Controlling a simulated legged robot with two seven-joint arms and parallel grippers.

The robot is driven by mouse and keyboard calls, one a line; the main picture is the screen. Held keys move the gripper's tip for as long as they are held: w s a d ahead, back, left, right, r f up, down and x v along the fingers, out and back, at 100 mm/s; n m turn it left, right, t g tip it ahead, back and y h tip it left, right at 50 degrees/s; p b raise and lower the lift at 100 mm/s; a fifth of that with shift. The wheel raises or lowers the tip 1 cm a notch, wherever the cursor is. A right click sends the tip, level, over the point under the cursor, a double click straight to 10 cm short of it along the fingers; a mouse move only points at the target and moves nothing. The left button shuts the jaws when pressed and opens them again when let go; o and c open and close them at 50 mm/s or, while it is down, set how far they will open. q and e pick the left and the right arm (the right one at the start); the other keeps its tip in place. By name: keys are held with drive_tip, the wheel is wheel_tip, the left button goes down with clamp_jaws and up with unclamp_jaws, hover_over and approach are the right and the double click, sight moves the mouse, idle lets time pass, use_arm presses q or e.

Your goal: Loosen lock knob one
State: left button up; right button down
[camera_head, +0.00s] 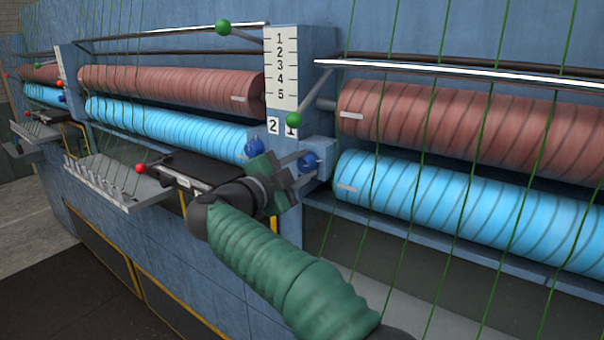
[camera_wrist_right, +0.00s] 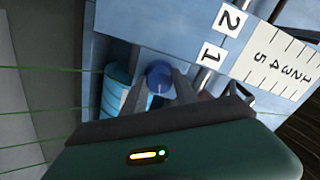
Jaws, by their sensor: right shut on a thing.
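Lock knob one, a round blue knob (camera_head: 309,161), sits on the blue housing just below the label "1" (camera_head: 291,125). It also shows in the right wrist view (camera_wrist_right: 158,75), between the fingertips. My right gripper (camera_head: 302,163) reaches it from the lower left and is shut on it; the fingers lie on either side of the knob (camera_wrist_right: 160,86). A second blue knob (camera_head: 254,146) sits to the left, below the label "2" (camera_head: 272,126), partly behind the gripper. My left gripper is not in view.
A white scale plate (camera_head: 281,65) stands above the labels. A green-balled lever (camera_head: 295,119) sits just above the gripper, another (camera_head: 222,27) at upper left. Red (camera_head: 460,125) and blue (camera_head: 470,205) rollers lie to the right, crossed by green strands. A tray (camera_head: 118,185) juts out at left.

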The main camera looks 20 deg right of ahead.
drive_tip(key=m+b, duration=0.2)
drive_tip(key=m, duration=0.2)
drive_tip(key=shift+f+b, duration=0.1)
drive_tip(key=shift+b, duration=0.25)
drive_tip(key=m+b, duration=0.2)
drive_tip(key=m, duration=0.3)
drive_tip(key=m+b, duration=0.1)
drive_tip(key=m, duration=0.2)
drive_tip(key=shift+w+r+m+b, duration=0.15)
drive_tip(key=shift+r+m+b, duration=0.1)
drive_tip(key=shift+m+b, duration=0.05)
drive_tip(key=m+b, duration=0.1)
drive_tip(key=m, duration=0.1)
drive_tip(key=shift+w+a+m, duration=0.1)
drive_tip(key=shift+m, duration=0.3)
drive_tip(key=shift+f+m, duration=0.1)
drive_tip(key=shift+m, duration=0.4)
drive_tip(key=c, duration=1)
unclamp_jaws()
drive_tip(key=shift+o, duration=0.2)
